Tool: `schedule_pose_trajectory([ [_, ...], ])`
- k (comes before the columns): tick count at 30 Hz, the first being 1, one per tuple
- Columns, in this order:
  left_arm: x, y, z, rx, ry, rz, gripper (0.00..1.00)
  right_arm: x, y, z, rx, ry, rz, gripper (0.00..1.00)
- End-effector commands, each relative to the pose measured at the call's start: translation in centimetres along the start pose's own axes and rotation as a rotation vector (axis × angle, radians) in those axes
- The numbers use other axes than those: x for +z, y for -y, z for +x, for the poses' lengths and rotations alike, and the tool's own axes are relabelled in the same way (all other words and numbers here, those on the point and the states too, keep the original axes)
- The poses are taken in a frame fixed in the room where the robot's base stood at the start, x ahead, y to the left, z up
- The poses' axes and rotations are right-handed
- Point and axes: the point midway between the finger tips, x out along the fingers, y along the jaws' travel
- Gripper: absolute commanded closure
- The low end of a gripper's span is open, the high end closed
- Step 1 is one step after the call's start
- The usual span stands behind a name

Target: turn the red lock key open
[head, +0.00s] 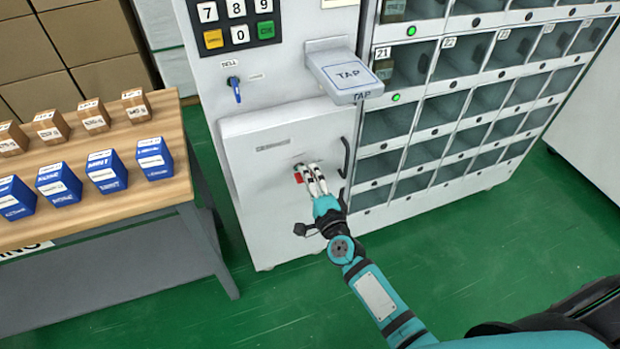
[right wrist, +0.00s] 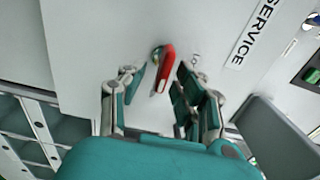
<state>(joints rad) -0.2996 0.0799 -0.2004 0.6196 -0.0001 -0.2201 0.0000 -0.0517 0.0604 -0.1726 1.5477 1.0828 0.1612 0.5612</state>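The red lock key (head: 298,177) is in the lower white service door (head: 262,204) of the vending machine. In the right wrist view the key (right wrist: 166,65) sticks out of a round brass-coloured lock, with its red handle slanting down. My right gripper (head: 309,172) is at the door, its fingers beside the key. In the wrist view the gripper (right wrist: 160,80) is open, with one finger on each side of the key and visible gaps to both. My left gripper is not in view.
A black door handle (head: 344,157) is just right of the gripper. A blue key (head: 235,88) sits above, under the keypad (head: 238,26). The TAP reader (head: 345,74) juts out above the door. A wooden table (head: 172,190) with several boxes stands at left.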

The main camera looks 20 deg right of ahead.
Motion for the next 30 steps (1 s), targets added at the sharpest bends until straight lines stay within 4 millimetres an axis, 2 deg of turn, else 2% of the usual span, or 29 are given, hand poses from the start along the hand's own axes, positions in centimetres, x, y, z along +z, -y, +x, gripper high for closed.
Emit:
schedule_pose_trajectory([
  [8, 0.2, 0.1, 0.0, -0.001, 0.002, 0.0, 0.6, 0.0, 0.0, -0.7, 0.0, 0.001, -0.001, 0.67],
  [11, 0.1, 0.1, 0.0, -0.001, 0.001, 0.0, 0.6, 0.0, -0.1, -2.2, 0.002, 0.001, -0.001, 0.67],
  [21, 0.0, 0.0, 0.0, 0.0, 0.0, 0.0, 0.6, 0.0, -0.1, -9.3, 0.002, 0.001, -0.002, 0.67],
  [25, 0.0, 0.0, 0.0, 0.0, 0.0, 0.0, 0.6, 0.0, -0.1, -11.0, 0.002, 0.001, -0.002, 0.67],
  [30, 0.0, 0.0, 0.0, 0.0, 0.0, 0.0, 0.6, 0.0, 0.0, -12.0, 0.0, 0.0, 0.0, 0.67],
])
